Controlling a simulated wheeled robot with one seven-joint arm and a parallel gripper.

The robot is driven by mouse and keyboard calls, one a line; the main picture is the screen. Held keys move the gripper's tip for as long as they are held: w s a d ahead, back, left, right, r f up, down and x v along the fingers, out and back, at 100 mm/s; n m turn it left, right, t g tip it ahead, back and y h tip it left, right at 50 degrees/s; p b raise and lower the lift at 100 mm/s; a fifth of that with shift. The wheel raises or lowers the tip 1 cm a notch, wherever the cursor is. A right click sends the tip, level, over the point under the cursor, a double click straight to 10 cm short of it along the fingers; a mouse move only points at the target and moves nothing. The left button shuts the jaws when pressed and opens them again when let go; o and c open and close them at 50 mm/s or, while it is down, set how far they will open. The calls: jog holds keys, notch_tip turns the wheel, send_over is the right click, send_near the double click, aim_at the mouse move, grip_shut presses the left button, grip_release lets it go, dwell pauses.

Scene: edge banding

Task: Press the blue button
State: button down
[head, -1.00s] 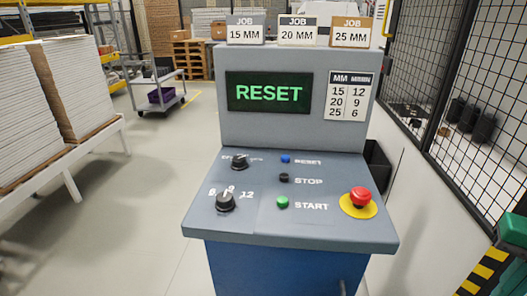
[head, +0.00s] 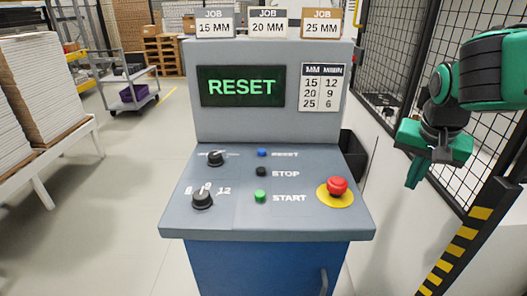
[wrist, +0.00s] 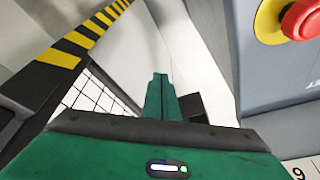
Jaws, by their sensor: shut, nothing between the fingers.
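The blue button (head: 262,153) is a small round cap on the sloped grey panel, beside the RESET label. Below it in the same column are a black STOP button (head: 261,171) and a green START button (head: 260,196). The screen (head: 240,87) above reads RESET in green. My gripper (head: 415,174) hangs to the right of the console, well apart from the blue button, with its green fingers shut and empty. In the wrist view the shut fingers (wrist: 160,95) point at the pale wall and floor; the blue button is out of that view.
A red emergency stop (head: 338,187) on a yellow disc sits at the panel's right side, between my gripper and the button column; it also shows in the wrist view (wrist: 301,19). Two black knobs (head: 203,199) are at the left. A striped post (head: 465,240) and mesh fence stand at right.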

jog(key=w+a+r+t, duration=0.1)
jog(key=w+a+r, duration=0.1)
jog(key=w+a, duration=0.2)
jog(key=w+a+r+t, duration=0.1)
jog(key=w+a+r, duration=0.1)
jog(key=w+a, duration=0.2)
jog(key=w+a+r+t, duration=0.1)
jog(key=w+a, duration=0.3)
jog(key=a, duration=0.4)
jog(key=shift+w+a+r, duration=0.1)
jog(key=shift+r, duration=0.3)
jog(key=w+a+r+t+y, duration=0.1)
jog(key=w+a+r+t, duration=0.15)
jog(key=a, duration=0.65)
notch_tip(320, 180, up, 3)
jog(key=m+y, duration=0.1)
send_over(262, 154)
jog(key=shift+f+t, duration=0.15)
jog(key=shift+t, duration=0.1)
notch_tip(262, 154, down, 8)
jog(key=shift+f, duration=0.4)
jog(key=shift+f, duration=0.2)
